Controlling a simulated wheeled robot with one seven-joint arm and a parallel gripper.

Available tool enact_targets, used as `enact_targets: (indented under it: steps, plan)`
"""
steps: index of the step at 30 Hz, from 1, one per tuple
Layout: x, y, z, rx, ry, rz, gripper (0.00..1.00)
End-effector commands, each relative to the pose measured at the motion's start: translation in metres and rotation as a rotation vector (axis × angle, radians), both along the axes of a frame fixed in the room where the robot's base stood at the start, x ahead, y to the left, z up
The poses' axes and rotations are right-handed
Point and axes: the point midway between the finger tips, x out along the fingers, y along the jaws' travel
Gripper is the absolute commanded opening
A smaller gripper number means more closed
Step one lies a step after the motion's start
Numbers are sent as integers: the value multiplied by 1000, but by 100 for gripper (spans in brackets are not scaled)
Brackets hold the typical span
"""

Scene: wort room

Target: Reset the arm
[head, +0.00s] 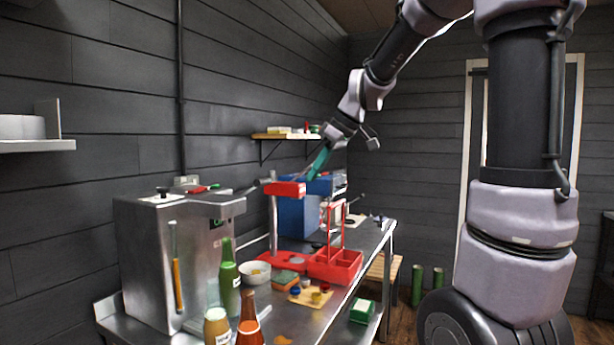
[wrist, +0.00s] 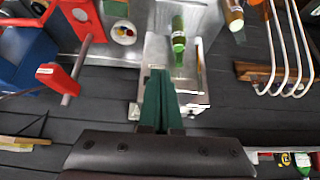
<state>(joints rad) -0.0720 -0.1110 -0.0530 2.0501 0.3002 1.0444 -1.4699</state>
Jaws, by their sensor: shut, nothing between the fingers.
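My arm reaches up and over from the right in the head view. My gripper (head: 318,163) has green fingers and is near the top of the red bench device (head: 284,189), in front of the dark plank wall; I cannot tell its exact distance from the device. In the wrist view the gripper (wrist: 160,75) has its fingers together, with nothing between them. The red device shows there at the left (wrist: 80,55). A green bottle (wrist: 178,42) lies beyond the fingertips in that view.
The steel bench (head: 335,300) holds a metal tank (head: 150,255), several bottles, a white bowl (head: 255,273), a red caddy (head: 340,266) and a blue box (head: 298,216). A wall shelf (head: 280,136) with small items is behind the gripper. Open floor shows at right.

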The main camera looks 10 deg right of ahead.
Motion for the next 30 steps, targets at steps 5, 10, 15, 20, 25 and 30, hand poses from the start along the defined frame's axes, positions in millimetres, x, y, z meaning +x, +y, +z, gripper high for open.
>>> enact_targets:
  steps: [5,10,15,20,25,30]
  plan:
    - [0,0,0,0,0,0,0]
    - [-6,-2,2,3,6,-27,0]
    - [-49,-16,11,45,57,-245,0]
    - [-111,-37,12,131,119,-590,0]
    - [-164,-55,2,244,156,-913,0]
    - [-190,-64,-9,326,171,-1096,0]
